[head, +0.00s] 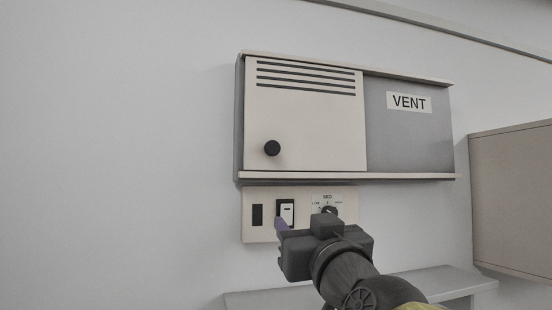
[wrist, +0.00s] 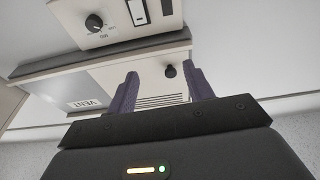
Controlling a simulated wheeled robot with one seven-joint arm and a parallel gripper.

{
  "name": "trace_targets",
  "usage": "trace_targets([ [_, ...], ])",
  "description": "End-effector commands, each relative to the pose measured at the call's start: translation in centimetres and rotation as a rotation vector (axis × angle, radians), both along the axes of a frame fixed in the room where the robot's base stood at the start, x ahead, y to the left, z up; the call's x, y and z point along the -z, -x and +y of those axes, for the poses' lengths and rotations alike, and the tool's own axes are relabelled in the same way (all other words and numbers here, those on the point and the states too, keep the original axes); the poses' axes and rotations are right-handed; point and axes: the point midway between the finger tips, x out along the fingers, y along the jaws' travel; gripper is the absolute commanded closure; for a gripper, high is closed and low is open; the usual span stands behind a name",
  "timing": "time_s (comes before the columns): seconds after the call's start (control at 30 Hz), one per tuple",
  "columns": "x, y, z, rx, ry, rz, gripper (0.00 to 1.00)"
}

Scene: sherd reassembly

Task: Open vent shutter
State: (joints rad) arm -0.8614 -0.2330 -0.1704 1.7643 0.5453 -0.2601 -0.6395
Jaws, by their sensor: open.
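The vent unit is a wide wall box with a rail along its top (head: 340,66) and bottom. Its cream shutter (head: 315,120) has dark slots near the top and covers the left part. A round black knob (head: 272,148) is at the shutter's lower left. The grey right part carries a VENT label (head: 409,103). My gripper (head: 282,228) is below the shutter, in front of the control panel. In the wrist view, which is upside down, my gripper (wrist: 160,70) has its purple fingers apart and empty. The knob (wrist: 170,71) appears between the fingertips, farther off; I see no contact.
The control panel (head: 250,222) under the vent has a dark slot, a white rocker switch (head: 287,212) and a dial (head: 329,211), partly covered by my gripper. A grey ledge (head: 430,282) is below. A beige cabinet (head: 512,195) stands at right. The wall at left is clear.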

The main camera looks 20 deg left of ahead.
Motion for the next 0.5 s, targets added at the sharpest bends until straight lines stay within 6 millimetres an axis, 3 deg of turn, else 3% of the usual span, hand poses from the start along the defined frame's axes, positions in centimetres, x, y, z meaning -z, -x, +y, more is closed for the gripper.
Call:
trace_targets([
  [0.03, -3.3, 1.3, 0.1, -0.013, -0.044, -0.044, 0.48],
  [0.13, -6.3, 2.5, -0.2, -0.016, -0.091, -0.094, 0.48],
  [0.5, -6.8, 2.7, -0.4, -0.013, -0.102, -0.104, 0.48],
])
